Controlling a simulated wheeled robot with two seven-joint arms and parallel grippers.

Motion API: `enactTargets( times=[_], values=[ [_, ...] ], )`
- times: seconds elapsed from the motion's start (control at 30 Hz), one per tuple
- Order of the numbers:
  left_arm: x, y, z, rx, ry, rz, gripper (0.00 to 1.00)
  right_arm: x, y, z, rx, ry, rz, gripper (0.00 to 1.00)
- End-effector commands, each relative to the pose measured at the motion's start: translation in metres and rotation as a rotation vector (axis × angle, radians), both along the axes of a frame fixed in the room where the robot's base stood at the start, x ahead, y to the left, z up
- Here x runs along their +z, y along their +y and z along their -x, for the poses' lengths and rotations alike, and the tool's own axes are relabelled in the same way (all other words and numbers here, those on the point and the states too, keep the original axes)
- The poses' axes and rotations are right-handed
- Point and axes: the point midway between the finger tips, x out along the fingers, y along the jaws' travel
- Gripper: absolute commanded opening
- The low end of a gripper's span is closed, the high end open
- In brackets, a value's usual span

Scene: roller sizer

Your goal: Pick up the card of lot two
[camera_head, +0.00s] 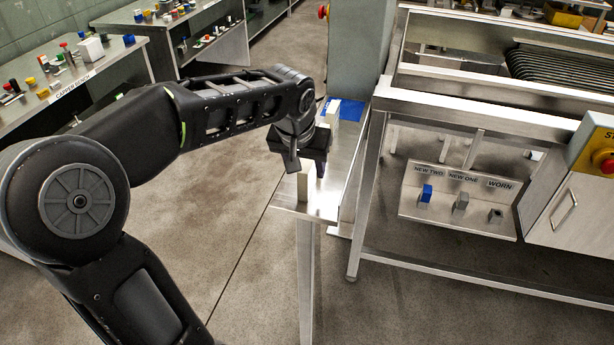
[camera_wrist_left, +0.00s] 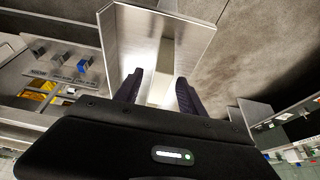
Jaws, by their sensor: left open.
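A narrow metal stand (camera_head: 325,203) reaches out beside the machine frame. A pale upright piece (camera_head: 304,184) stands near its front end; I cannot read any lot mark on it, so I cannot tell if it is the card. My left gripper (camera_head: 307,164) is open just above it, fingers pointing down. In the left wrist view the open fingers (camera_wrist_left: 160,80) lie either side of a pale shape (camera_wrist_left: 160,90) on the bright metal top (camera_wrist_left: 150,40); contact cannot be told. A second pale piece (camera_head: 332,111) stands farther back by a blue patch (camera_head: 350,109). My right gripper is out of view.
At the right, a metal holder (camera_head: 459,205) labelled NEW TWO, NEW ONE and WORN carries a blue block (camera_head: 426,193) and a grey block (camera_head: 461,201). The machine frame (camera_head: 372,165) is close right of my gripper. A cluttered bench (camera_head: 75,75) stands left.

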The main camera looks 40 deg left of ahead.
Motion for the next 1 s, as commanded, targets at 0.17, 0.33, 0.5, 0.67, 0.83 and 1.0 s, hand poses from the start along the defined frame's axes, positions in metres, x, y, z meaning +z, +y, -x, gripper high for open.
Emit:
enactTargets(
  times=[0.17,0.33,0.5,0.67,0.83,1.0],
  values=[
    [-0.015,0.002,-0.005,-0.001,0.005,0.000,0.47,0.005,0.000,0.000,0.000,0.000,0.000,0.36],
    [-0.038,0.006,-0.015,0.000,0.005,0.000,0.47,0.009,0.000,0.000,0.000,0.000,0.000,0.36],
    [-0.048,0.007,-0.019,0.000,0.001,0.000,0.47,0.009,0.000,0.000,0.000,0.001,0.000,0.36],
    [-0.047,0.007,-0.019,0.000,0.000,0.000,0.47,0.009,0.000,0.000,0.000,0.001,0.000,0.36],
    [-0.047,0.007,-0.019,0.000,0.000,0.000,0.47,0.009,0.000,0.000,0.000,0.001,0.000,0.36],
    [-0.047,0.007,-0.019,0.000,0.000,0.000,0.47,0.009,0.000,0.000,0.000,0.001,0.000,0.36]
  ],
)
